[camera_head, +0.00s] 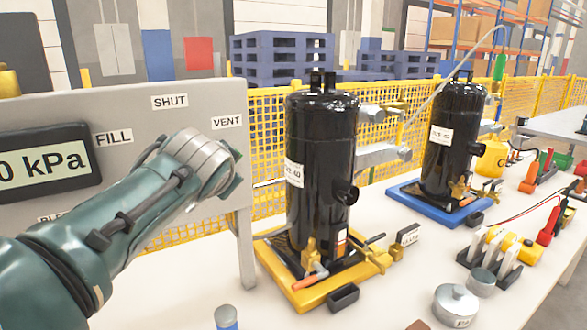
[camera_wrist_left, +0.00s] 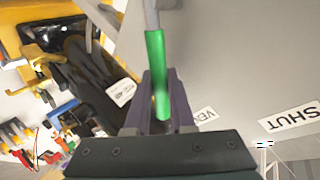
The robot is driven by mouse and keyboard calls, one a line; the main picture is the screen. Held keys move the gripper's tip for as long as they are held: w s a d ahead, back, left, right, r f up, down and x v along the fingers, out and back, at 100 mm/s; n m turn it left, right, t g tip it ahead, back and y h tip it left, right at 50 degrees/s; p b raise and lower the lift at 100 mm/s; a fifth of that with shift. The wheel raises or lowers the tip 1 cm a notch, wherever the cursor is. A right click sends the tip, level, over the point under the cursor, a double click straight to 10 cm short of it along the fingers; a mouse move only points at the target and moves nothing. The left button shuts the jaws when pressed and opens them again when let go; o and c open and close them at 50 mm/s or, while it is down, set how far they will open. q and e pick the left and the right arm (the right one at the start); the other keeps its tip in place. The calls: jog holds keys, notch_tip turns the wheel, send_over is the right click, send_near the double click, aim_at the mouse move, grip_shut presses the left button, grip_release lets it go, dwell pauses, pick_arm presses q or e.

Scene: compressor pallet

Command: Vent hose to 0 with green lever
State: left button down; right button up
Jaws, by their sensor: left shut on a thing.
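The green lever (camera_wrist_left: 156,75) shows in the left wrist view, hanging from a grey stem. My left gripper (camera_wrist_left: 163,112) is shut on it, a finger on each side. In the head view my left gripper (camera_head: 232,182) is at the grey panel (camera_head: 247,255), just below the VENT label (camera_head: 227,121); it hides the lever there. The panel also carries a SHUT label (camera_head: 170,101), a FILL label (camera_head: 114,138) and a display (camera_head: 42,160) with "0 kPa" visible, its left part cut off. A pale hose (camera_head: 440,85) arcs up behind the right compressor. My right gripper is not in view.
A black compressor (camera_head: 320,150) stands on a yellow tray (camera_head: 300,297) right of the panel. Another (camera_head: 455,130) stands on a blue tray (camera_head: 405,192). Clamps, valves and a lidded metal pot (camera_head: 455,305) crowd the right of the table. A yellow fence stands behind.

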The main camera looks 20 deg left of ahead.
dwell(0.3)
pick_arm(q)
jog(key=c, duration=1)
grip_release()
jog(key=shift+c, duration=0.2)
jog(key=shift+s+d+r, duration=0.1)
jog(key=shift+s+r, duration=0.05)
jog(key=shift+s, duration=0.05)
jog(key=p+v, duration=0.2)
jog(key=v, duration=0.7)
jog(key=shift+p, duration=0.4)
jog(key=shift+s+d, duration=0.15)
